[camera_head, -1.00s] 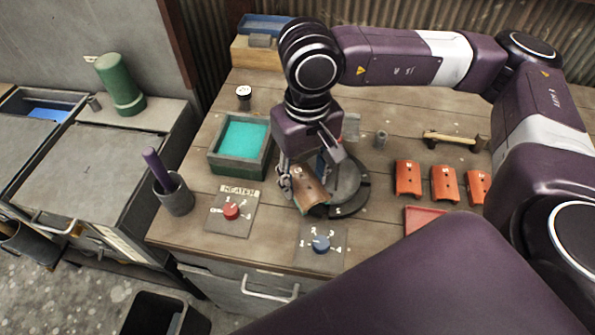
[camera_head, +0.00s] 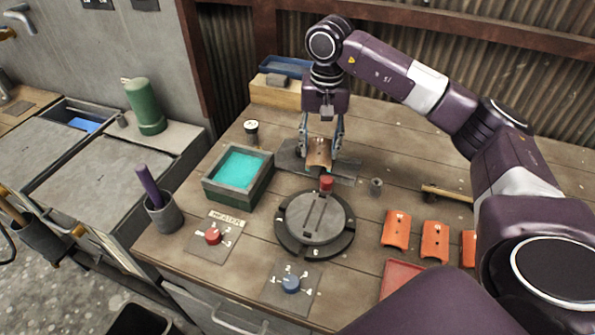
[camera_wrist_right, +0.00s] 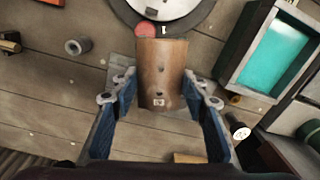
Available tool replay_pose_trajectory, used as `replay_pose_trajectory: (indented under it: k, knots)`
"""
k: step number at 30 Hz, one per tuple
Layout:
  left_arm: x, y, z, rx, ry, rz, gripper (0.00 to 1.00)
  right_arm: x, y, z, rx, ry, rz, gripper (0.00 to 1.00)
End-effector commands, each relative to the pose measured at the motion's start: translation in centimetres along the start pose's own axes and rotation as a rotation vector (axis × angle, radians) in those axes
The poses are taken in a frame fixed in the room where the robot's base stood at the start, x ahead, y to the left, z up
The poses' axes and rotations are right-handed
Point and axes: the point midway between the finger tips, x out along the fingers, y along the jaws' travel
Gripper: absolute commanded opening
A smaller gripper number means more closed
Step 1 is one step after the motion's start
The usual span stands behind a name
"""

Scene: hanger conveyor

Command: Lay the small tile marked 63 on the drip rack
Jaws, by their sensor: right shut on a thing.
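My right gripper (camera_head: 320,142) is shut on a curved brown tile (camera_head: 319,153), with a finger on each side of it. The tile also shows between the blue-padded fingers in the right wrist view (camera_wrist_right: 161,72). I cannot tell whether the tile touches the plate. Several orange tiles (camera_head: 396,229) lie at the right, their marks too small to read. My left gripper is not in view.
The round grey turntable (camera_head: 314,218) with a red knob (camera_head: 326,183) is just in front of the plate. A teal-filled tray (camera_head: 238,170) stands left. A small grey cylinder (camera_head: 376,186) and a wooden-handled tool (camera_head: 446,194) are right.

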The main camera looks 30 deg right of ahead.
Motion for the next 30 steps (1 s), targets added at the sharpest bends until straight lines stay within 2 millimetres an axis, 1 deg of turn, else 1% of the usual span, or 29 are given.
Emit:
replay_pose_trajectory:
  k: [1,3,6,10,13,20,30]
  knots:
    - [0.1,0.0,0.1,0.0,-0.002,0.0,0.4,0.5,1.6,-1.5,0.063,-0.008,0.005,0.15]
    - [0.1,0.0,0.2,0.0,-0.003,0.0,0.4,0.9,3.5,-3.1,0.131,-0.012,0.011,0.15]
    - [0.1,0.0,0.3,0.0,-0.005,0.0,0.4,1.4,5.7,-4.7,0.201,-0.016,0.017,0.15]
    - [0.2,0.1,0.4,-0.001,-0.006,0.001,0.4,1.8,7.4,-5.8,0.253,-0.02,0.023,0.15]
    - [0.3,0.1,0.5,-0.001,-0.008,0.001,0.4,2.0,7.8,-6.0,0.266,-0.02,0.025,0.15]
    - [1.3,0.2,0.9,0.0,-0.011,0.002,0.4,3.1,7.9,-6.0,0.267,-0.019,0.024,0.15]
    - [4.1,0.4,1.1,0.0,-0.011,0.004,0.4,6.4,7.9,-5.9,0.265,-0.02,0.024,0.15]
